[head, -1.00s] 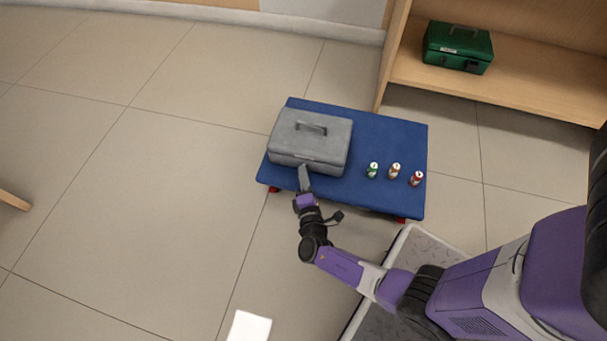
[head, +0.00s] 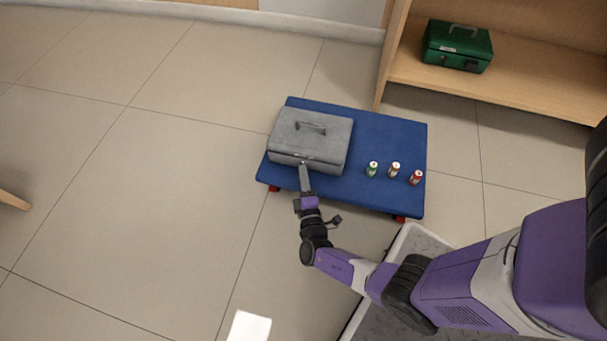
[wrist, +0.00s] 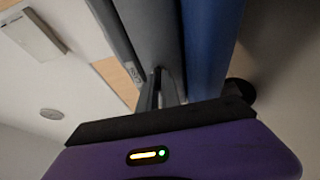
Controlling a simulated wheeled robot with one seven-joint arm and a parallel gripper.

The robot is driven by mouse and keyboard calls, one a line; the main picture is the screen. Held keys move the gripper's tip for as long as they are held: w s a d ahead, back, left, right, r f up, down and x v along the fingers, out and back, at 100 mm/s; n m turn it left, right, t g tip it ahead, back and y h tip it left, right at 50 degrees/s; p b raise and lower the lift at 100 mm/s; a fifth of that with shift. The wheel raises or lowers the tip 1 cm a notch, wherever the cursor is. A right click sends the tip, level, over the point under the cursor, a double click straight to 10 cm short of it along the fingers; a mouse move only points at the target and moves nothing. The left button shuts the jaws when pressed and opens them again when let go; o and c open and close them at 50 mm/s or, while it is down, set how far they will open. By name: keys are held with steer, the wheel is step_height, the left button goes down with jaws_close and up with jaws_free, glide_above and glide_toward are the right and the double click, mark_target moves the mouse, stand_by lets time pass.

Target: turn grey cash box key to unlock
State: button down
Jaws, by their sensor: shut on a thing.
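The grey cash box (head: 308,138) sits closed on the left part of a blue platform (head: 385,140), its handle on the lid. My gripper (head: 304,168) is at the box's front face, near the middle of it. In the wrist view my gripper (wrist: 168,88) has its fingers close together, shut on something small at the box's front. The key is hidden between the fingers, and I cannot tell its angle. The grey box side also shows in the wrist view (wrist: 150,30), beside the blue platform edge (wrist: 208,45).
Several small cans, one green (head: 372,169), one brown (head: 394,169) and one red (head: 416,177), stand on the platform right of the box. A green cash box (head: 457,46) is on a wooden shelf (head: 510,85).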

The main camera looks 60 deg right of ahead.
steer(key=c, duration=1.6)
jaws_free()
steer(key=shift+o, duration=0.2)
steer(key=shift+a, duration=0.1)
steer(key=p+v, duration=0.1)
steer(key=v, duration=0.6)
steer(key=shift+s+a+p, duration=0.2)
steer(key=shift+s+p, duration=0.1)
steer(key=shift+p, duration=0.1)
